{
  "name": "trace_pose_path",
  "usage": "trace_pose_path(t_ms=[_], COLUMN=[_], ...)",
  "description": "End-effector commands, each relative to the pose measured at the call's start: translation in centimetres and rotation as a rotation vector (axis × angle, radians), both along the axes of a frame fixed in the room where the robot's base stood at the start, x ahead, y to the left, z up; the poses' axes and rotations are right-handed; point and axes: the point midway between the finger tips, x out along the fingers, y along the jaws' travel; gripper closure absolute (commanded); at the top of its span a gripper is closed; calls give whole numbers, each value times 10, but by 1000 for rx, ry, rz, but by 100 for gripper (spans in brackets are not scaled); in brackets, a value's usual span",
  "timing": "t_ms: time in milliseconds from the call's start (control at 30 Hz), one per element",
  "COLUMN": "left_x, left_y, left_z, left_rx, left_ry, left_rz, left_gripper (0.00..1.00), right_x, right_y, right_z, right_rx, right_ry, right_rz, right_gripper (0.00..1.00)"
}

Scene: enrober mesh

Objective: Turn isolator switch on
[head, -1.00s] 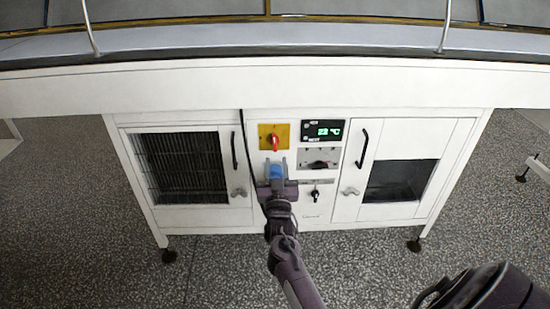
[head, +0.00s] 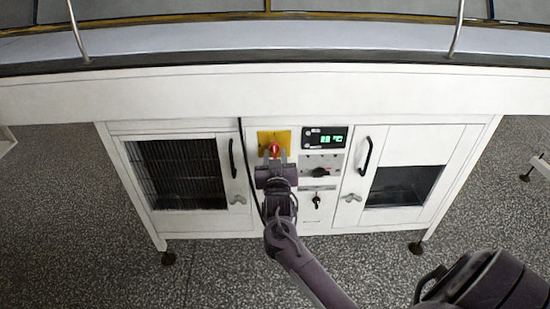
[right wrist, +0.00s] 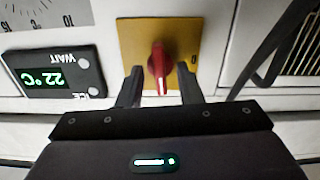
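The isolator switch is a red rotary knob (head: 275,149) on a yellow plate (head: 265,137) on the white cabinet's front. In the right wrist view the red knob (right wrist: 158,62) stands upright in the picture, with a dark mark like a 0 at the plate's right side. My right gripper (head: 275,157) is just below and in front of the knob. In the right wrist view its two fingers (right wrist: 159,78) are open, one on each side of the knob's handle, with a gap visible on both sides. My left gripper is not in view.
A green-lit temperature display (head: 325,138) is right of the yellow plate, above a panel with a black knob (head: 319,172). A key-like switch (head: 316,201) is lower. A black cable (head: 243,160) hangs left of the switch. Door handles (head: 363,156) stick out on both sides.

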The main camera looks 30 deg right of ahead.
Motion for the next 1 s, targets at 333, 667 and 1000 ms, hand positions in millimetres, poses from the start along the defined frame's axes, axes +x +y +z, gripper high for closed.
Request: trace_pose_path(t_ms=[333, 667, 1000], left_x=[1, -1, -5], left_y=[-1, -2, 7], left_z=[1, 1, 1], left_rx=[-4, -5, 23], left_ry=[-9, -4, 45], left_rz=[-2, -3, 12], left_gripper=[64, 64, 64], right_x=[2, 2, 2], right_y=[-1, -1, -1], right_z=[0, 0, 0], right_rx=[1, 1, 79], right_ry=[1, 0, -49], right_rz=[0, 0, 1], right_gripper=[75, 100, 100])
